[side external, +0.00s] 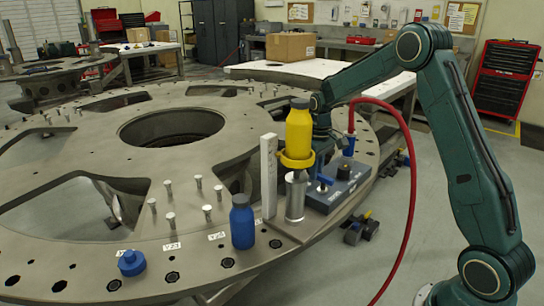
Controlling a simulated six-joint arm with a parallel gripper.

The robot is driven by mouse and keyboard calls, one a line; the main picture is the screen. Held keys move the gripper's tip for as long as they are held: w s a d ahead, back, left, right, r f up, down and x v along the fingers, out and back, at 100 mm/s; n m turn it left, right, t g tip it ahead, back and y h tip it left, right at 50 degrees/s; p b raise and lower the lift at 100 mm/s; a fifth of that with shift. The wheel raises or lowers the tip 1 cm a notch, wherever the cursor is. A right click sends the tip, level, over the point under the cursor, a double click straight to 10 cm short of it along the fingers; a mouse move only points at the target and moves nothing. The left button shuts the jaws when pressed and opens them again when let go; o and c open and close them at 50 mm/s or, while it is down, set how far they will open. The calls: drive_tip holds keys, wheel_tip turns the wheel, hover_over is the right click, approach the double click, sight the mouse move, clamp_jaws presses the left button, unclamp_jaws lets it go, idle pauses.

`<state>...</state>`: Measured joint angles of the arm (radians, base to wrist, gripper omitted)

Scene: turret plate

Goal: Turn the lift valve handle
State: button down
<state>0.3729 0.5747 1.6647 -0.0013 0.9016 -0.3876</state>
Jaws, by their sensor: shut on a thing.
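The lift valve handle (323,181) is a small blue lever on top of a grey-blue control box (345,190) at the plate's right edge. My gripper (321,166) reaches down over the box and is shut at the blue handle. The yellow bottle and its ring partly hide my gripper, so the exact contact of the fingers is not clear. A yellow bottle (298,130) with a grey cap stands upright in a yellow ring (296,160) above a metal cylinder (296,196), beside the box.
A white upright post (268,175) stands left of the cylinder. A blue bottle (242,226) and a blue knob-like part (131,263) sit on the large turret plate (70,205), among several pegs. A red hose (413,190) loops from the box down to the floor.

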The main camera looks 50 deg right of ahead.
drive_tip(key=c, duration=1.4)
unclamp_jaws()
drive_tip(key=shift+o, duration=0.2)
drive_tip(key=shift+r, duration=0.1)
wheel_tip(320, 180, up, 14)
